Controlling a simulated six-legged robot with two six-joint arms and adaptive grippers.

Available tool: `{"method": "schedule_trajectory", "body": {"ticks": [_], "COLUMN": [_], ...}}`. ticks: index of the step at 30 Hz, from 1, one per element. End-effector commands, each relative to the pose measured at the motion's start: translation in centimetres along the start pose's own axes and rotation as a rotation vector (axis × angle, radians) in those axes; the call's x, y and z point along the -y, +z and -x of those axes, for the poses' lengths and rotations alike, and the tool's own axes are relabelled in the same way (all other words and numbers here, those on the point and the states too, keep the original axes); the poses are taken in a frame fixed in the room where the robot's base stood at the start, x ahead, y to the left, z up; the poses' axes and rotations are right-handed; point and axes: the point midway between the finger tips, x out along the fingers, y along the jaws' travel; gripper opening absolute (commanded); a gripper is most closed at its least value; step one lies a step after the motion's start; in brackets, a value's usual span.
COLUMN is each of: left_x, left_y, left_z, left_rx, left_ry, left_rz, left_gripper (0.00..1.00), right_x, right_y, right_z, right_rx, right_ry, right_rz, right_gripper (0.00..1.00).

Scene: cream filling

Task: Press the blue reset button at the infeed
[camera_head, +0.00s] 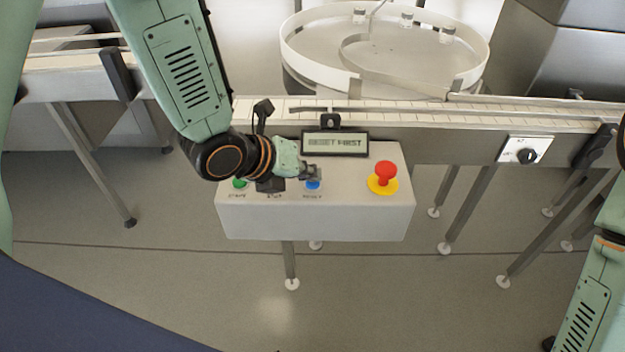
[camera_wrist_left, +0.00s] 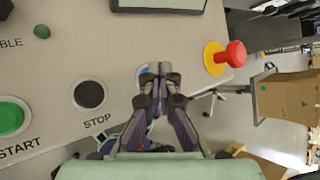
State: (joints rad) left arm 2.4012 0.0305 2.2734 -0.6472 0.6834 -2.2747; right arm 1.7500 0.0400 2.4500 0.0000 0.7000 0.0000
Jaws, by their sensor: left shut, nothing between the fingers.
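The blue reset button (camera_head: 313,184) is on the sloping top of a pale control box (camera_head: 350,215), above a label that seems to read RESET. In the left wrist view, only a sliver of the blue button (camera_wrist_left: 142,70) shows behind the fingertips. My left gripper (camera_head: 311,173) is shut and empty, its tips right at the button. It also shows in the wrist view (camera_wrist_left: 157,72), fingers together. I cannot tell whether the tips touch the button. My right arm shows at the lower right of the head view, but its gripper is out of view.
The green START button (camera_wrist_left: 10,117) and black STOP button (camera_wrist_left: 89,94) are left of the blue one. A red emergency knob (camera_head: 386,172) on a yellow base stands to the right. A display (camera_head: 335,142) reads RESET FIRST. A conveyor (camera_head: 420,115) runs behind the box.

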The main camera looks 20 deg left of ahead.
Motion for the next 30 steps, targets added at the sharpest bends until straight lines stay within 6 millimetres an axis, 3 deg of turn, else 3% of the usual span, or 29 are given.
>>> {"method": "schedule_trajectory", "body": {"ticks": [17,30], "left_x": [-0.2,0.8], "left_y": [-0.2,0.8], "left_z": [-0.2,1.1], "left_rx": [-0.002,-0.001], "left_ry": [0.001,0.0], "left_rz": [0.0,0.0], "left_gripper": [0.0,0.0], "right_x": [0.0,0.0], "right_y": [0.0,0.0], "right_z": [-0.3,1.1], "right_rx": [0.0,0.0], "right_ry": [0.0,0.0], "right_rz": [0.0,0.0], "right_gripper": [0.62,0.62]}}
